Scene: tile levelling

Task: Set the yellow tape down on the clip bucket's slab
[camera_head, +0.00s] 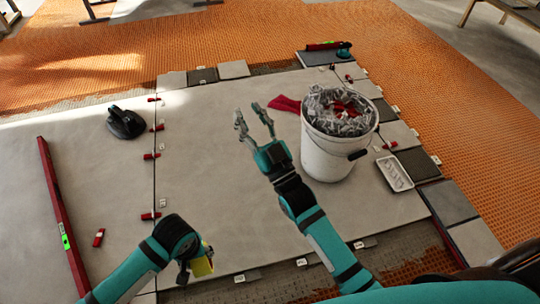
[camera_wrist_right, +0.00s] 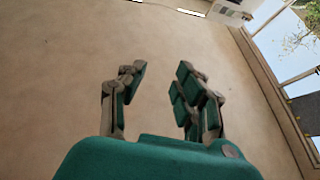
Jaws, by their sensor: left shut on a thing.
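The yellow tape (camera_head: 203,265) is in my left gripper (camera_head: 193,268), low in the head view, near the front edge of the clip bucket's slab (camera_head: 215,205). My arm hides part of the tape, and I cannot tell whether it touches the slab. The white clip bucket (camera_head: 326,157), full of grey and red pieces, stands upright on the right part of this large grey slab. My right gripper (camera_head: 254,125) is open and empty over the slab, left of the bucket. The right wrist view shows its spread fingers (camera_wrist_right: 160,85) with nothing between them.
A red level (camera_head: 62,220) and a black suction cup (camera_head: 126,122) lie on the left slab. A red cloth (camera_head: 284,104) is by the bucket, a white tray (camera_head: 394,173) to its right. Red clips line the left joint. The slab's middle is clear.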

